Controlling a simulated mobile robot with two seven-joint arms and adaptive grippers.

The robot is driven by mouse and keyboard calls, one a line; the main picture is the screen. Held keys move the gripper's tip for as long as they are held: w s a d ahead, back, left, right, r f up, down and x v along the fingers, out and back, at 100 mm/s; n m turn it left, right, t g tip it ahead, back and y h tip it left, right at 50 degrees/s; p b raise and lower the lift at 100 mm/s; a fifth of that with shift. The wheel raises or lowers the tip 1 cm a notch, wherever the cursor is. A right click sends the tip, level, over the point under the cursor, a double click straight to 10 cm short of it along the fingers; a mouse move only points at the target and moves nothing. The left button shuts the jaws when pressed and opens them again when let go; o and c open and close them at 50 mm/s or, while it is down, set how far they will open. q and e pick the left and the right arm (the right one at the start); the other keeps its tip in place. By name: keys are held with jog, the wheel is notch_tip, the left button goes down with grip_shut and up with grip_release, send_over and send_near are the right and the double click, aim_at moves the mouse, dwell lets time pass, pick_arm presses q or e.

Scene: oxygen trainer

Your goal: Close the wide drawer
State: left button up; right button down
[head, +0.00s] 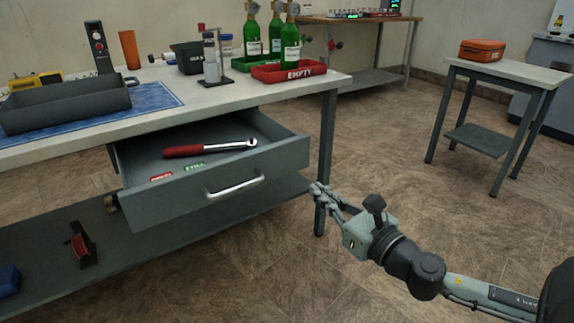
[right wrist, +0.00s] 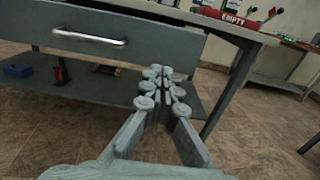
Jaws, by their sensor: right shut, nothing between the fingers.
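The wide drawer (head: 222,187) under the workbench is pulled out. Its grey front has a silver bar handle (head: 235,187), and a red-handled torque wrench (head: 210,148) lies inside with small red and green labelled pieces. My right gripper (head: 318,190) is shut and empty, to the right of the drawer front and apart from it. In the right wrist view, the drawer front (right wrist: 160,40) spans the upper left, with its handle (right wrist: 88,37) left of the fingertips (right wrist: 160,75). My left gripper is not in view.
The workbench (head: 190,107) carries a grey tray on a blue mat, green bottles and a red tray marked EMPTY (head: 288,73). A bench leg (head: 327,150) stands close behind my right gripper. A lower shelf (head: 140,245) runs below the drawer.

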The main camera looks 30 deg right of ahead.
aim_at(282, 162)
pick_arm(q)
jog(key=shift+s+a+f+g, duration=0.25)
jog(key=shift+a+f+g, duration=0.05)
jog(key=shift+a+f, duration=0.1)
pick_arm(e)
jog(key=w, duration=1.1)
jog(key=shift+w+a, duration=0.1)
jog(key=shift+a, duration=0.1)
jog(key=shift+w, duration=0.1)
